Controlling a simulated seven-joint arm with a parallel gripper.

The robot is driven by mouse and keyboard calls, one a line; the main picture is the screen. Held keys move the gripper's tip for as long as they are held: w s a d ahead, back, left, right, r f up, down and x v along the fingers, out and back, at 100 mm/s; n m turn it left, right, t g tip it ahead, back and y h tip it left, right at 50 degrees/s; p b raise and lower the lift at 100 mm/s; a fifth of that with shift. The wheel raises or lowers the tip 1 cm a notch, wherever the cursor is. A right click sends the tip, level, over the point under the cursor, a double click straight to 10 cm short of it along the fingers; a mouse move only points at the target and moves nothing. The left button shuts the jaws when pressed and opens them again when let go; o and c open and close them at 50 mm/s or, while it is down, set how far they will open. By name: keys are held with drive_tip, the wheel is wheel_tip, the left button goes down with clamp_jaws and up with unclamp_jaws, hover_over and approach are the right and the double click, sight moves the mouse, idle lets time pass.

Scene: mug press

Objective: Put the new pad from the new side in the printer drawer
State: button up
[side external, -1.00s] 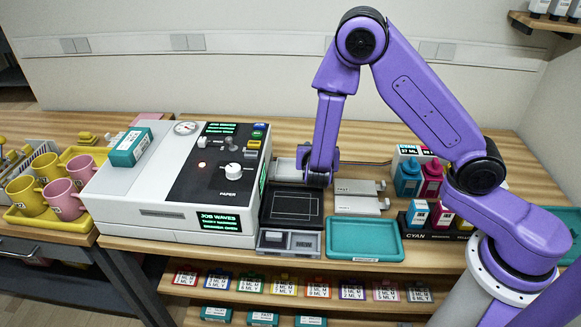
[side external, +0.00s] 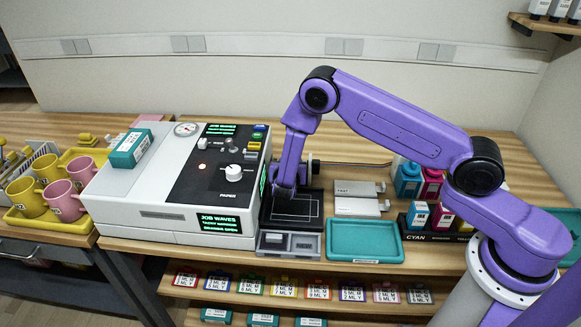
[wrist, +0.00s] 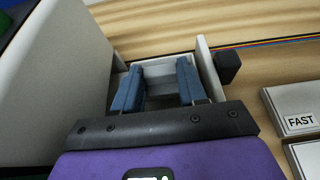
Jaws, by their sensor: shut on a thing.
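My gripper (wrist: 158,88) has its two blue fingers down inside the printer drawer, a light grey open box beside the printer. The drawer's wall (wrist: 208,68) shows in the wrist view, with a black knob (wrist: 228,67) on its right. The fingers are shut on a pale grey piece, apparently the new pad, mostly hidden between them; its contact with the drawer floor cannot be told. In the side view my gripper (side external: 284,190) hides much of the drawer. The pad holder (side external: 290,244), labelled NEW on its right side, stands at the counter's front edge.
The white printer (side external: 165,205) stands close on the left. A black plate (side external: 298,208) lies in front of the drawer. Mugs (side external: 65,200) stand far left.

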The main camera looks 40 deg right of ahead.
drive_tip(key=shift+f, duration=0.55)
drive_tip(key=shift+f, duration=0.1)
drive_tip(key=o, duration=1)
